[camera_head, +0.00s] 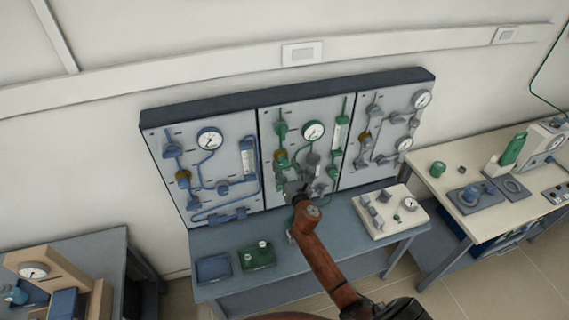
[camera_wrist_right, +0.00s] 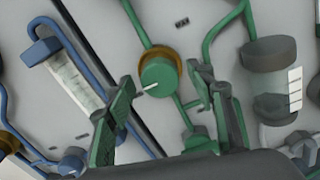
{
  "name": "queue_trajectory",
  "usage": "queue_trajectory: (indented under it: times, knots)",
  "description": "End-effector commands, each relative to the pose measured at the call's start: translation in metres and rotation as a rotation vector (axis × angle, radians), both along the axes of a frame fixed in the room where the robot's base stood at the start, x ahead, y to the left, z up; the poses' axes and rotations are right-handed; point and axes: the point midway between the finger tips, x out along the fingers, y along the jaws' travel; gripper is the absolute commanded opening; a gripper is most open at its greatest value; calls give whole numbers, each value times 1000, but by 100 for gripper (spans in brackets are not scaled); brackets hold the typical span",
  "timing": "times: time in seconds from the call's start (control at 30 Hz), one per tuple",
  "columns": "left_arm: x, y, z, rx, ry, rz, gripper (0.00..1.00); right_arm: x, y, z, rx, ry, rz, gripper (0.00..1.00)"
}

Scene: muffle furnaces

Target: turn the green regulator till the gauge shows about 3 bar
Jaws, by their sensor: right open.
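The green regulator (camera_wrist_right: 160,78) is a round green knob with a white mark, set in a brass ring on the panel; the mark points left and slightly down. In the head view it is small, near the brass piece (camera_head: 282,160) on the middle panel. The round white gauge (camera_head: 313,132) is above it to the right; its needle is too small to read. My right gripper (camera_head: 300,187) is in front of the middle panel. In the wrist view its open fingers (camera_wrist_right: 174,92) are on either side of the knob, with visible gaps. My left gripper is not in view.
Similar panels with gauges stand left (camera_head: 209,138) and right (camera_head: 422,99). Green and blue pipes surround the knob. The blue-grey bench (camera_head: 300,259) below holds a blue tray (camera_head: 213,268), a green block (camera_head: 257,256) and a white control box (camera_head: 391,211).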

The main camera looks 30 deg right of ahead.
Motion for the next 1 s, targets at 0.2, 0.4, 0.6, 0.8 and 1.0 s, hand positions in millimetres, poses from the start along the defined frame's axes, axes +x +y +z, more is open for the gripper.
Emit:
queue_trajectory:
  times: [0.2, 0.4, 0.6, 0.8, 1.0]
  knots:
    - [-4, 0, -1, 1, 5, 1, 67, 15, -3, -1, 2, 0, 0, 50]
    - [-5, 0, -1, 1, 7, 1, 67, 15, -3, -1, 2, 0, 0, 50]
    - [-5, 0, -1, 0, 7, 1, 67, 15, -3, -1, 2, 0, 0, 40]
    - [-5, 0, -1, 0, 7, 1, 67, 15, -3, -1, 2, 0, 0, 26]
    - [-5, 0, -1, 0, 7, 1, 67, 15, -3, -1, 2, 0, 0, 12]
